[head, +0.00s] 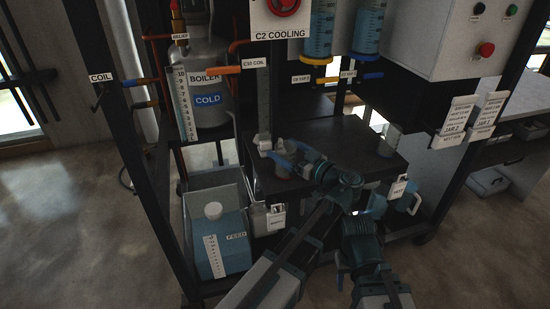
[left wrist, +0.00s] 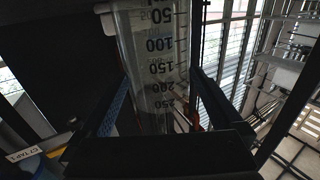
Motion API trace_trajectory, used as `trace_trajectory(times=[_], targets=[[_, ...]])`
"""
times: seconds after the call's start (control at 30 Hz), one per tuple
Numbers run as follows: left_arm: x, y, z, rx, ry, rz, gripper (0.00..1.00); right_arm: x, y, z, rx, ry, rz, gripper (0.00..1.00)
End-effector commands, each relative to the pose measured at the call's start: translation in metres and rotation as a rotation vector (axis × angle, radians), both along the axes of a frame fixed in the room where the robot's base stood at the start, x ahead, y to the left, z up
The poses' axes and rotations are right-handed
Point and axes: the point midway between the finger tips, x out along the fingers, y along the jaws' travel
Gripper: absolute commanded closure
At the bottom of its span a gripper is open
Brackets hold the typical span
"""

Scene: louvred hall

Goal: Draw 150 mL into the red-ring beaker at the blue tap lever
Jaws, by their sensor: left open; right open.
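The clear graduated beaker (left wrist: 155,60) stands between the fingers of my open left gripper (left wrist: 160,110), its marks upside down in the left wrist view. I cannot tell whether the fingers touch it or whether it holds liquid.
The dark shelf (head: 345,135) is mostly clear. A boiler (head: 207,70) and graduated gauges stand to the left. A blue feed container (head: 220,240) sits in a bin below. A blue-handled jug (head: 412,198) is right of my right arm. Black frame posts bound the rack.

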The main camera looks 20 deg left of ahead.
Motion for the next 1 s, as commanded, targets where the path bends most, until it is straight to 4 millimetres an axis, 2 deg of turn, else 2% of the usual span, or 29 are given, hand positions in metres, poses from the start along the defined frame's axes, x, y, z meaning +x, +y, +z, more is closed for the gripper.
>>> trace_trajectory(times=[0.23,0.27,0.6,0.7,1.0], targets=[[0.0003,-0.0012,0.0000,0.000,0.000,-0.001,0.00,-0.0003,-0.0003,-0.0001,0.000,0.000,0.000,0.50],[0.0003,-0.0011,0.0000,0.000,0.000,-0.001,0.04,-0.0003,-0.0002,-0.0001,0.000,0.000,0.000,0.50],[0.0004,-0.0010,0.0000,0.000,0.000,-0.001,0.65,-0.0003,-0.0002,-0.0001,0.000,0.000,0.000,0.50],[0.0004,-0.0010,0.0001,0.000,0.000,-0.001,0.79,-0.0002,-0.0002,0.0000,0.000,0.000,0.000,0.50],[0.0005,-0.0007,0.0011,0.000,0.000,-0.001,0.79,-0.0002,-0.0002,0.0010,0.000,0.000,0.000,0.50]])
